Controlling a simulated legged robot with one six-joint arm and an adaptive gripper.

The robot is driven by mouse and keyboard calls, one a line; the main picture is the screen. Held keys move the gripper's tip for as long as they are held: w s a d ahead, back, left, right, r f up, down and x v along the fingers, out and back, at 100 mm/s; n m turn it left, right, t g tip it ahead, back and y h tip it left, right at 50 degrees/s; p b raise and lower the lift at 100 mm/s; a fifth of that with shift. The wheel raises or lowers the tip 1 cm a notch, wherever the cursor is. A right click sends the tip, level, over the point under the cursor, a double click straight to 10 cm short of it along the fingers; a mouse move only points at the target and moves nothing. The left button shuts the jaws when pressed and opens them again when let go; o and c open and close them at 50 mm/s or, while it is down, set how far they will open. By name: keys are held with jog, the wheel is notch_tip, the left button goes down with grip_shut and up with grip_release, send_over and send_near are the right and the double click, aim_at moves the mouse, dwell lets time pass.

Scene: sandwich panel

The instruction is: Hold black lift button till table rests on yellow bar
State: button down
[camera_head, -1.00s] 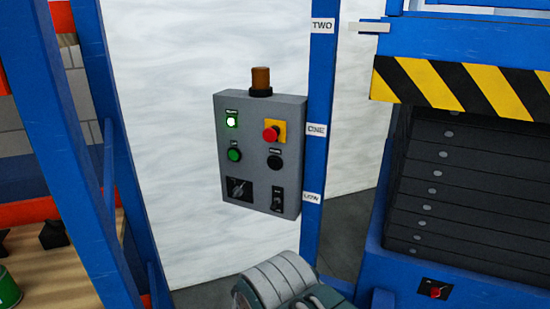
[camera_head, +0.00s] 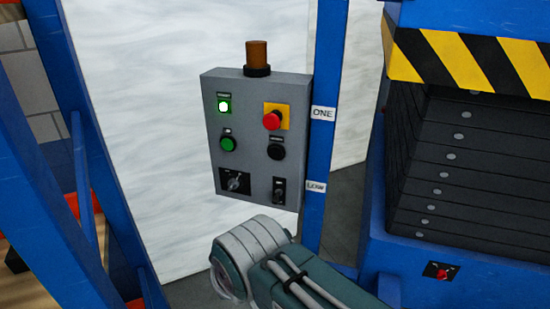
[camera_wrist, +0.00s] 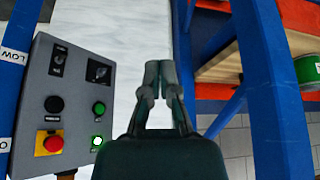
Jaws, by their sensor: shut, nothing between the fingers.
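The grey control panel (camera_head: 252,135) hangs beside the blue post. Its round black button (camera_head: 276,152) sits below the red stop button, right of a green button (camera_head: 228,144). The black button also shows at left in the wrist view (camera_wrist: 54,104). My gripper (camera_wrist: 163,72) is shut and empty, to the right of the panel in the wrist view, apart from the button. It is not visible in the head view, where only my arm shows. The lift table's black-and-yellow striped edge (camera_head: 465,62) is raised above dark bellows (camera_head: 460,165). I cannot make out a separate yellow bar.
A blue post (camera_head: 325,150) with labels ONE and LOW stands between panel and lift. Blue rack uprights (camera_head: 85,140) stand at left. A shelf (camera_wrist: 277,48) with a green can (camera_wrist: 308,70) shows at right in the wrist view. A small red switch (camera_head: 441,271) is low on the lift.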

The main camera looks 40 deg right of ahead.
jog(key=w+d+n+t+h, duration=0.4)
jog(key=w+d+n+t, duration=0.1)
jog(key=w+d, duration=0.95)
jog(key=d+f+n+t, duration=0.1)
jog(key=d+n+t, duration=0.5)
jog(key=d+n, duration=0.4)
jog(key=shift+d+f, duration=0.15)
jog(key=shift+d, duration=1)
